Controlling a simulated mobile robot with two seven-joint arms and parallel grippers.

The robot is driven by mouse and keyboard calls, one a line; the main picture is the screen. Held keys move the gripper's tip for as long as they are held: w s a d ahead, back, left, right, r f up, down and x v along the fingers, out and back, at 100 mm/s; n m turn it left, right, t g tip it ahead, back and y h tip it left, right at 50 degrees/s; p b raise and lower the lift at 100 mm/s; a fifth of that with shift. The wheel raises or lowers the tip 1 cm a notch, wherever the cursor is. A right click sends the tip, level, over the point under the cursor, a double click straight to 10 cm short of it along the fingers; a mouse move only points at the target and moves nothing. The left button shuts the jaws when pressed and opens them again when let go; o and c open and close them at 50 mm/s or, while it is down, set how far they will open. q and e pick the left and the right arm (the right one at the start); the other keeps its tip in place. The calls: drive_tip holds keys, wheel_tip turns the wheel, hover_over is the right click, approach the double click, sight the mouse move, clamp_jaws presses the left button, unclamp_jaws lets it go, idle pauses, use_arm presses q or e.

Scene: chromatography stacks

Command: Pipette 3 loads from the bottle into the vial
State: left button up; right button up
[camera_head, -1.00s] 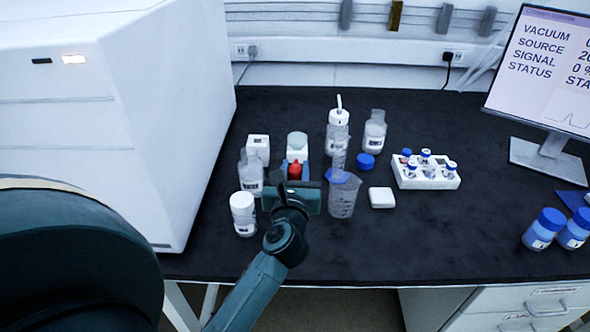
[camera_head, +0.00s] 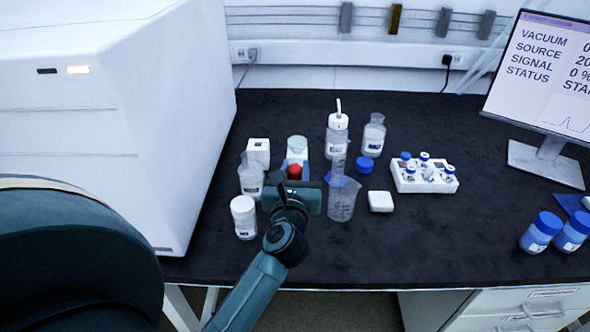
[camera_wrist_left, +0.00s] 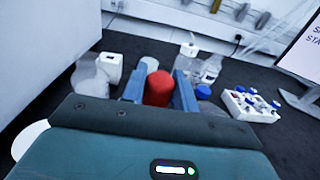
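My left gripper (camera_head: 296,180) is at the front left of the bench, its blue fingers on either side of a red rounded bulb (camera_head: 294,172). In the left wrist view the red bulb (camera_wrist_left: 158,88) nearly fills the space between the fingers (camera_wrist_left: 160,80); I cannot tell whether they press on it. What is below the bulb is hidden by the gripper. Several vials with blue caps stand in a white rack (camera_head: 408,185) to the right. A clear bottle with a label (camera_head: 250,180) stands left of the gripper. My right gripper is not in view.
A clear beaker (camera_head: 342,205) and a tall cylinder (camera_head: 338,166) stand close right of the gripper. A white jar (camera_head: 243,216) is close left. A wash bottle (camera_head: 337,140), a clear bottle (camera_head: 374,137) and a blue cap (camera_head: 365,165) are behind.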

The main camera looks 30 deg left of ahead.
use_arm(q)
wheel_tip(320, 180, up, 2)
drive_tip(key=shift+r+p, duration=0.15)
drive_tip(key=shift+p, duration=0.75)
wheel_tip(320, 180, up, 2)
drive_tip(key=shift+r+p, duration=0.15)
drive_tip(key=shift+p, duration=1.1)
drive_tip(key=shift+r+p, duration=2.05)
drive_tip(key=shift+p, duration=0.05)
wheel_tip(320, 180, up, 2)
drive_tip(key=shift+r+p, duration=0.15)
drive_tip(key=shift+p, duration=1.05)
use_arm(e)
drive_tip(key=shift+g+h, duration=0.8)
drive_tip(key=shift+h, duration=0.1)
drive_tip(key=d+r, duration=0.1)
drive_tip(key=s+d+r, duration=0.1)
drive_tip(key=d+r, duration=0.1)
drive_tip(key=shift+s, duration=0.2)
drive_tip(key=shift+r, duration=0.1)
